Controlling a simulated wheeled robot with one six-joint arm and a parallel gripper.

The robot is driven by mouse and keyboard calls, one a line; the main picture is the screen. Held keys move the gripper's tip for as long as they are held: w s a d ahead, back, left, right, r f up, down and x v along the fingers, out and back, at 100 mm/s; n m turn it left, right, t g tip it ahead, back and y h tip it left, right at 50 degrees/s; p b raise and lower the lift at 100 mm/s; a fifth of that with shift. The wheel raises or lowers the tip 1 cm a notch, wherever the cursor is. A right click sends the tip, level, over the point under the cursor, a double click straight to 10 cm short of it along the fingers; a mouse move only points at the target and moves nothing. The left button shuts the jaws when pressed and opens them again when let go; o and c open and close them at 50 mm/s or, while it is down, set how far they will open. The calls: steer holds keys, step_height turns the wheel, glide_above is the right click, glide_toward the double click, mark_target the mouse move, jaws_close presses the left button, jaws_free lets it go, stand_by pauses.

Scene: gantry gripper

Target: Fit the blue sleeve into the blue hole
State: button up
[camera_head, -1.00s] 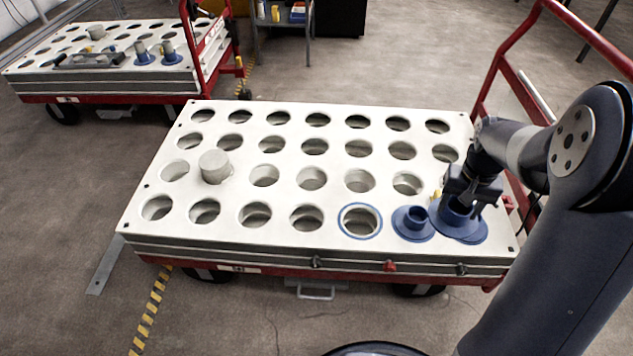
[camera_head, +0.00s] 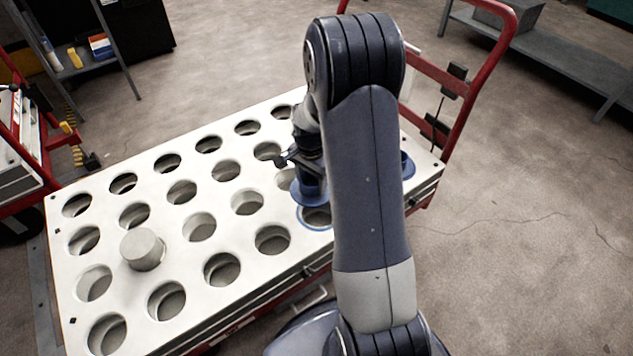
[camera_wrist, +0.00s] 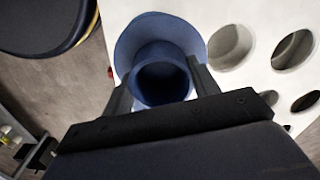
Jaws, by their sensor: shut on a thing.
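The blue sleeve (camera_head: 309,193), a short tube with a wide flange, is held upright by my gripper (camera_head: 308,172). The blue hole (camera_head: 316,223), an opening with a blue rim in the white cart top, shows just below and in front of the flange. The flange hides the rear of the hole; the sleeve looks above it, but its exact height and centring cannot be told. In the wrist view my gripper (camera_wrist: 160,88) has its two fingers on either side of the sleeve's tube (camera_wrist: 162,77), with the flange (camera_wrist: 135,37) beyond.
The white cart top (camera_head: 70,262) has rows of empty holes. A grey cylinder (camera_head: 142,250) stands in one at left. Another blue flanged part (camera_head: 407,166) is mostly hidden behind my arm. A red cart handle (camera_head: 470,75) rises behind at right; grey floor (camera_head: 530,260) is clear at right.

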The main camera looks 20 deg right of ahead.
mark_target(318, 196)
steer(key=d+f+m, duration=0.2)
steer(key=m, duration=0.1)
steer(key=shift+s+d, duration=0.1)
steer(key=shift+s, duration=0.2)
steer(key=shift+f+b, duration=1.95)
steer(key=shift+f, duration=0.95)
steer(key=shift+f+b, duration=1.05)
steer(key=shift+f, duration=0.6)
steer(key=o, duration=1.2)
step_height(318, 196, up, 11)
steer(key=p, duration=0.3)
steer(key=shift+p, duration=0.35)
steer(key=shift+f, duration=0.15)
